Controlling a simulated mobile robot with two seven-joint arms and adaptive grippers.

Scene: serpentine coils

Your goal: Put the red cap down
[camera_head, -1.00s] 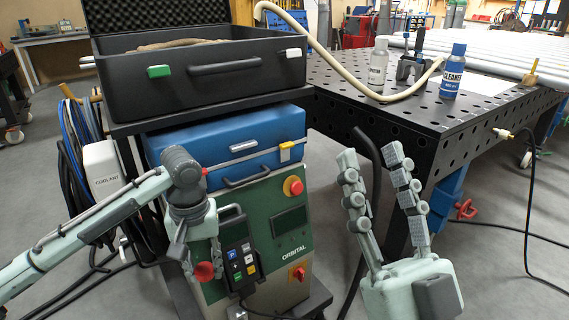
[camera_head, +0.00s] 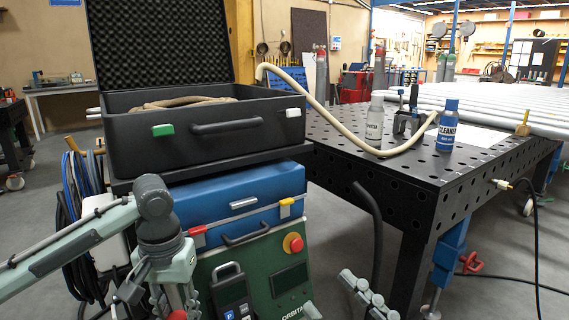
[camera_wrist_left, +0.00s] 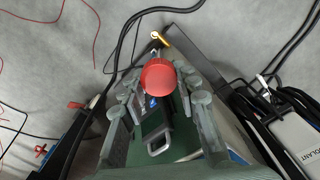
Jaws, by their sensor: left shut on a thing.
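The red cap (camera_wrist_left: 159,77) is round and sits between the fingertips of my left gripper (camera_wrist_left: 160,92) in the left wrist view. The left gripper is shut on it. In the head view the left gripper (camera_head: 170,295) hangs at the lower left in front of the green machine, and only the top of the red cap (camera_head: 177,315) shows at the bottom edge. My right gripper (camera_head: 368,295) shows only in part at the bottom edge, right of the machine; whether it is open cannot be told.
The green machine (camera_head: 262,262) carries a blue case (camera_head: 245,190) and an open black case (camera_head: 200,135). The perforated black table (camera_head: 400,165) at right holds a white bottle (camera_head: 375,125), a blue cleaner bottle (camera_head: 447,125) and a pale hose (camera_head: 325,100). Cables lie on the floor (camera_wrist_left: 60,60).

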